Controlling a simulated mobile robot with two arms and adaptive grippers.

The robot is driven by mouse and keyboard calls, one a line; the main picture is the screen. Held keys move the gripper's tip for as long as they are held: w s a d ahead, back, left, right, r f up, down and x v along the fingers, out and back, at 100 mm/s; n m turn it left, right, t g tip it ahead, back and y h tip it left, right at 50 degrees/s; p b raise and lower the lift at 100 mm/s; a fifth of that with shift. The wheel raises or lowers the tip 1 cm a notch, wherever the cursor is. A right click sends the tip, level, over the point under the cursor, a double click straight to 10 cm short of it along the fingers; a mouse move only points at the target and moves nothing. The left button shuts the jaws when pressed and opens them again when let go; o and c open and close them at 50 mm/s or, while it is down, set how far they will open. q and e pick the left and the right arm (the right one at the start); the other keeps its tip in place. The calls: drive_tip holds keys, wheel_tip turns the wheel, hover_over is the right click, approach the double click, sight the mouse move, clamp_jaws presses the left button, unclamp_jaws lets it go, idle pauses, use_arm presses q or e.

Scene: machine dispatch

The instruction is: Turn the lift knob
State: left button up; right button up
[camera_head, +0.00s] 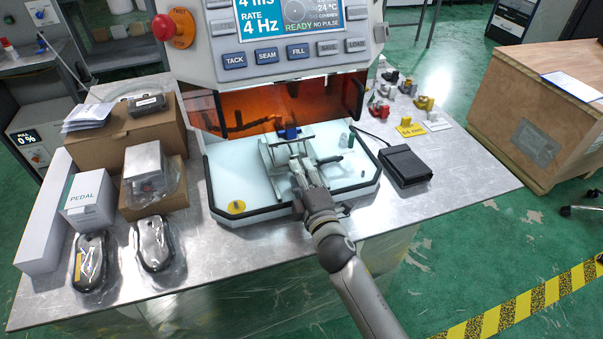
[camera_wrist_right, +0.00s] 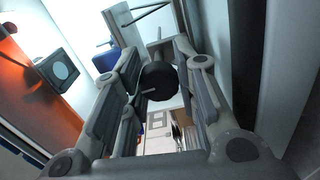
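The lift knob, a black round knob with a thin pin (camera_wrist_right: 158,82), shows in the right wrist view between the two fingers of my right gripper (camera_wrist_right: 157,70). The fingers are spread, one on each side of the knob; I cannot tell whether they touch it. In the head view my right gripper (camera_head: 296,165) reaches into the machine (camera_head: 262,62), at the front of a small metal stage (camera_head: 270,153) under the orange window. It hides the knob there. My left gripper is not in view.
The orange window (camera_head: 250,108) hangs just above the stage. A black foot pedal (camera_head: 405,166) stands to the right on the metal table (camera_head: 455,180). Cardboard boxes (camera_head: 120,135) and two wrapped pedal-like items (camera_head: 153,243) fill the left side. The table front is clear.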

drive_tip(key=o, duration=0.4)
drive_tip(key=shift+a, duration=0.1)
drive_tip(key=shift+s+d+f, duration=0.15)
drive_tip(key=shift+s+d, duration=0.05)
drive_tip(key=shift+s, duration=0.2)
drive_tip(key=v, duration=0.6)
drive_tip(key=shift+s+d+r, duration=0.15)
drive_tip(key=shift+s+r, duration=0.05)
drive_tip(key=shift+s, duration=0.35)
